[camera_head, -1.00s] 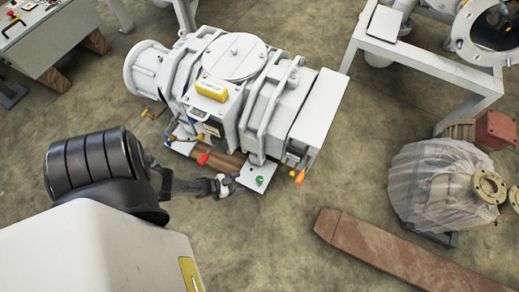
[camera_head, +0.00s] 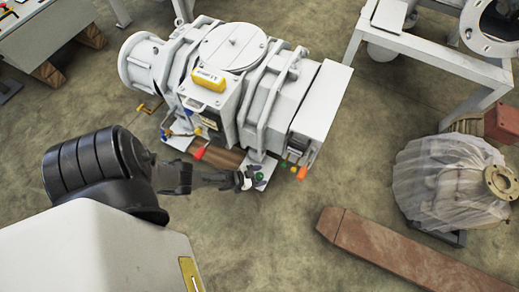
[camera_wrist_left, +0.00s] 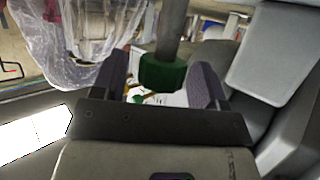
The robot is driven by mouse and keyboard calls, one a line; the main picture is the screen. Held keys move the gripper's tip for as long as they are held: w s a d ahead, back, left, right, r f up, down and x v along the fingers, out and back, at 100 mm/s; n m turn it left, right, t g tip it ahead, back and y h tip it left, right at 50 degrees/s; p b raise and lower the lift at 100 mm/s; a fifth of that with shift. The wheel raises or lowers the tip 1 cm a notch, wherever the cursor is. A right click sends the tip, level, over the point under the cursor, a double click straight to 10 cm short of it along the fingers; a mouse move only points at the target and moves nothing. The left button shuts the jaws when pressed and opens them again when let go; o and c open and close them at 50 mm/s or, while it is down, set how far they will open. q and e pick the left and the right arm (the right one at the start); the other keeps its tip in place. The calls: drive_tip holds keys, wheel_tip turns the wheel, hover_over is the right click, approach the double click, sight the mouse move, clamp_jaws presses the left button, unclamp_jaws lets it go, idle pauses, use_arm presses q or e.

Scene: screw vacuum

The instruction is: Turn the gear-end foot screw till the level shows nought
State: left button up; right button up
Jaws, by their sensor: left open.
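The white screw vacuum pump (camera_head: 232,85) stands on the floor, with a yellow level (camera_head: 209,80) on its top; its reading is too small to tell. A small green foot screw head (camera_head: 260,176) shows at the pump's near right foot. My left gripper (camera_head: 246,180) is right beside it, low at the foot plate. In the left wrist view a green collar (camera_wrist_left: 164,72) on a grey rod sits between the fingers of my open left gripper (camera_wrist_left: 161,86). A gap shows on at least one side of it. My right gripper is not in view.
An orange-tipped part (camera_head: 302,173) and a red-tipped part (camera_head: 199,153) stick out near the pump's foot. A rusty beam (camera_head: 400,255) lies at front right. A plastic-wrapped part (camera_head: 445,180) and a white frame (camera_head: 435,60) stand at right.

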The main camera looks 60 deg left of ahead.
use_arm(q)
drive_tip(key=shift+c, duration=0.2)
drive_tip(key=c, duration=0.9)
drive_tip(key=shift+n, duration=0.3)
